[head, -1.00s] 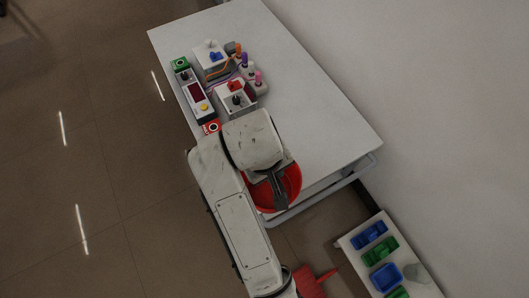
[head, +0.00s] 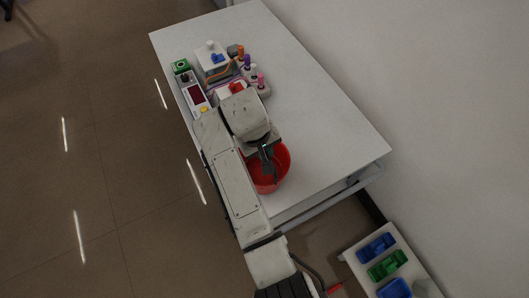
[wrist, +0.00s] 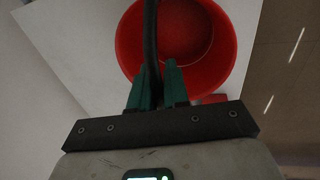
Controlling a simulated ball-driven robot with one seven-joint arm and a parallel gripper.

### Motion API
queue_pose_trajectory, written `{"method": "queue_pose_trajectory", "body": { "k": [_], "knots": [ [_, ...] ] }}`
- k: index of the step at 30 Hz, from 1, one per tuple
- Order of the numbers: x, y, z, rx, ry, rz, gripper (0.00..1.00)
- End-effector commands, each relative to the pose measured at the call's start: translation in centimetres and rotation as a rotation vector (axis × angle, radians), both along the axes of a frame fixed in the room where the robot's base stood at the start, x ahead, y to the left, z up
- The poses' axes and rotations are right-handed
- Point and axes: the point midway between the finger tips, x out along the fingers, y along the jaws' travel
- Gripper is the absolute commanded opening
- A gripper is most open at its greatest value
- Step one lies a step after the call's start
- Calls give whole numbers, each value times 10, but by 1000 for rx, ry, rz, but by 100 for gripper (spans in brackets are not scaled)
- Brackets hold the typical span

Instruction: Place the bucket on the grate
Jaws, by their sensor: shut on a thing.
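The red bucket (head: 283,160) is at the near end of the white table in the head view, partly covered by my arm. Its open top and red inside also show in the wrist view (wrist: 195,35). My gripper (head: 267,160) is at the bucket, its fingers partly hidden by the wrist in the head view. In the wrist view my gripper's green fingers (wrist: 158,85) are shut on the dark bucket handle (wrist: 150,35). I cannot tell whether the bucket touches the tabletop. I cannot make out a grate in either view.
The white table (head: 310,120) has wide free room to the right of the bucket. Control boxes (head: 212,65) and small bottles (head: 252,72) crowd its far left part. A white surface with blue and green trays (head: 385,264) is at the lower right. A wall runs along the right.

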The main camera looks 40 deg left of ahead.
Motion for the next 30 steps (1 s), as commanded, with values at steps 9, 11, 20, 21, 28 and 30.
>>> {"method": "queue_pose_trajectory", "body": {
  "k": [9,11,20,21,28,30],
  "knots": [
    [0,0,-16,1,-2,0,0],
    [0,0,-16,1,-2,0,0],
    [0,0,-19,0,0,0,29],
    [0,0,-19,0,0,0,33],
    [0,0,-19,0,0,0,41],
    [0,0,-18,1,0,0,41]
  ]
}}
